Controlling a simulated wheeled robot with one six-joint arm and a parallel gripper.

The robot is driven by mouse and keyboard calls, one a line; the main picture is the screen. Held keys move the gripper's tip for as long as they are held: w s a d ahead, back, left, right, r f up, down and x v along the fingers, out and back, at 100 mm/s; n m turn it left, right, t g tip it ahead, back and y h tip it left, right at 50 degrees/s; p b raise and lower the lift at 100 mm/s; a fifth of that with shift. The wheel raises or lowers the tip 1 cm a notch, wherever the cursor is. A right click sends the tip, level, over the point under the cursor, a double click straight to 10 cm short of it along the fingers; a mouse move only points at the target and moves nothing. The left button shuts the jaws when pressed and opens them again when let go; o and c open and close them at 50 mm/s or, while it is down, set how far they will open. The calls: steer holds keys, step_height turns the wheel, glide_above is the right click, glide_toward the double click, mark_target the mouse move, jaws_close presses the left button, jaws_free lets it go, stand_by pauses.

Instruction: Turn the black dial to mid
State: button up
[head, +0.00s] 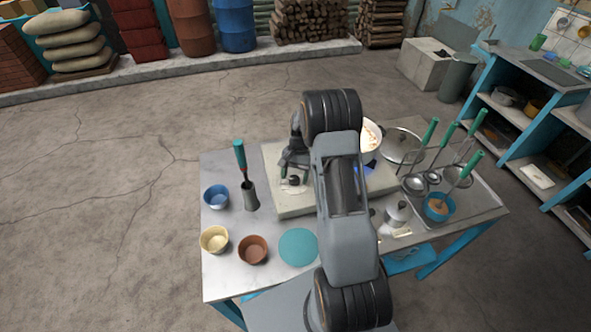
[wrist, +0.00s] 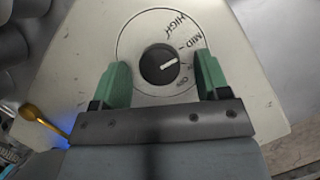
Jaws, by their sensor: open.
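The black dial (wrist: 157,70) sits on a pale panel with a circle and the labels HIGH, MID and OFF around it. Its white pointer mark points right and slightly up, between MID and OFF. My gripper (wrist: 162,66) is open, with one green finger on each side of the dial. Gaps show between both fingers and the dial. In the head view the dial (head: 294,180) is small, on the front left of the pale stove block (head: 296,205), with my gripper (head: 294,160) at it.
A pot (head: 370,136) stands on the block behind my arm. A moka pot (head: 397,215) and ladles stand right. A blue glow (wrist: 62,130) shows beside the gripper.

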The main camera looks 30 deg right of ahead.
steer(key=b+v, duration=0.2)
steer(key=v, duration=1.1)
steer(key=shift+r, duration=0.4)
steer(key=shift+d, duration=0.1)
steer(key=s+a+r+n+t+h, duration=0.1)
steer(key=s+a+r+n+t, duration=0.3)
steer(key=s+a, duration=0.3)
steer(key=s+a+r+n+t+h, duration=0.2)
steer(key=s+a, duration=0.5)
steer(key=s, duration=0.8)
steer(key=shift+r+n+t, duration=0.9)
steer(key=shift+r+n, duration=0.45)
steer(key=shift+n, duration=0.05)
